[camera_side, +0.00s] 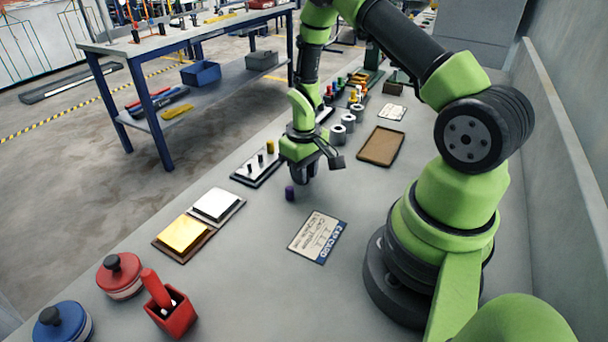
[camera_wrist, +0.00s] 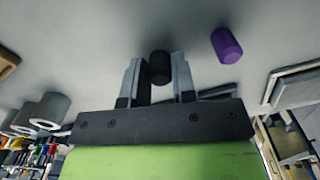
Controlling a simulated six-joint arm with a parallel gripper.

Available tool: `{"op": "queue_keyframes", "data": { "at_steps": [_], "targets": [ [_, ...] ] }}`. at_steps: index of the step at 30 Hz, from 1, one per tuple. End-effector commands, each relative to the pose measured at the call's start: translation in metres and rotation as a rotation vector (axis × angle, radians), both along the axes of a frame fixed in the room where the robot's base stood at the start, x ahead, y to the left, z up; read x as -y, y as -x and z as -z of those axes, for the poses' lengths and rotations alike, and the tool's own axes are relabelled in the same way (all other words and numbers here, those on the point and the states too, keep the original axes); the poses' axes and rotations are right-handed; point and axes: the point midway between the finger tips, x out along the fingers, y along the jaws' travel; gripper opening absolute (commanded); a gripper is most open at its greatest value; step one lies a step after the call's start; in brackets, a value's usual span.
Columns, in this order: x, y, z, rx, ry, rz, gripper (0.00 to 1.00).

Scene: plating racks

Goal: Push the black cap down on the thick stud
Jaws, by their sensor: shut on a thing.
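My gripper (camera_side: 305,178) hangs low over the bench, pointing down. In the wrist view my gripper (camera_wrist: 158,75) has its two fingers on either side of the black cap (camera_wrist: 158,64) and is shut on it. In the side view the cap cannot be told apart from the dark fingers. A light stud plate (camera_side: 254,177) lies just left of my gripper. Two dark studs (camera_side: 260,160) stand bare on it, and a yellow cap (camera_side: 270,146) is at its far end. I cannot tell which stud is thick.
A printed card (camera_side: 318,237), a brown tray (camera_side: 381,146) and grey rings (camera_side: 338,134) lie nearby. White (camera_side: 216,203) and yellow (camera_side: 184,234) blocks are nearer the camera.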

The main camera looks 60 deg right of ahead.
Motion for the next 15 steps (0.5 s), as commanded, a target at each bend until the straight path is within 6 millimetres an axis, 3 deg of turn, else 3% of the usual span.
{"op": "queue_keyframes", "data": {
  "at_steps": [8,15],
  "targets": [
    [0.0,0.0,-0.009,0.001,0.0,0.0,0.03],
    [0.001,-0.001,-0.048,0.007,0.003,0.0,0.03]
  ]
}}
